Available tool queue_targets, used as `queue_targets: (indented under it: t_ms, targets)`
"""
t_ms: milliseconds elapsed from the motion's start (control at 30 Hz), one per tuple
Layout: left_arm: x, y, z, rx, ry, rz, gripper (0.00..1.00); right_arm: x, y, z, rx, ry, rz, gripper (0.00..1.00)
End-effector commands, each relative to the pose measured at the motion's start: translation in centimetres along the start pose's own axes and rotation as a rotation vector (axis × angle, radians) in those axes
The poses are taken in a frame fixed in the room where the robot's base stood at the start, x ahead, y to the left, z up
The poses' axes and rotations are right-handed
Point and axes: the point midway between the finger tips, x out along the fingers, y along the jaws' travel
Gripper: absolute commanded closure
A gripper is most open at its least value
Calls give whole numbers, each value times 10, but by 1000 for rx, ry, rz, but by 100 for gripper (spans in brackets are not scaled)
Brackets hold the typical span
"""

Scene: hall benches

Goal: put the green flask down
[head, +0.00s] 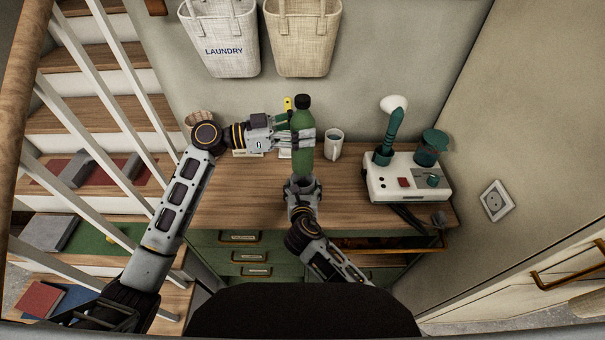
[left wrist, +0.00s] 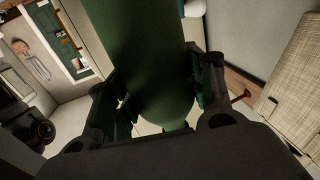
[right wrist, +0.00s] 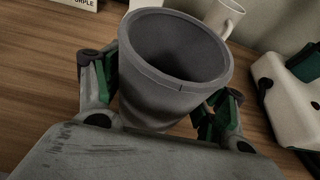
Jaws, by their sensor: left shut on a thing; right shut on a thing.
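The green flask (head: 302,120) has a black cap and looks upright in the head view. My left gripper (head: 304,139) is shut around its middle from the left. In the left wrist view the flask (left wrist: 145,50) fills the space between the fingers. Its lower end is partly hidden by my right gripper (head: 302,188). The flask is not visible in the right wrist view, and its height over the wooden bench top (head: 235,188) is hard to judge. My right gripper is shut on a grey cup (right wrist: 172,65), which is open at the top and empty as far as I see.
A white machine (head: 408,183) with teal parts is at the right, and small cards (head: 247,153) lie at the back. A drawer (head: 392,246) at the front right is open.

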Motion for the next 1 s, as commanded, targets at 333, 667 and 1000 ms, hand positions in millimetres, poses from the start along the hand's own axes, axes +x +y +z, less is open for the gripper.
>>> queue_targets:
  t_ms: [333, 667, 1000]
  targets:
    - [0, 0, 52, -2, 1, 0, 100, 0, 0, 0, 0, 0, 0, 52]
    - [0, 0, 104, -2, 1, 0, 100, 0, 0, 0, 0, 0, 0, 52]
    - [0, 0, 126, 0, 2, 0, 100, 0, 0, 0, 0, 0, 0, 52]
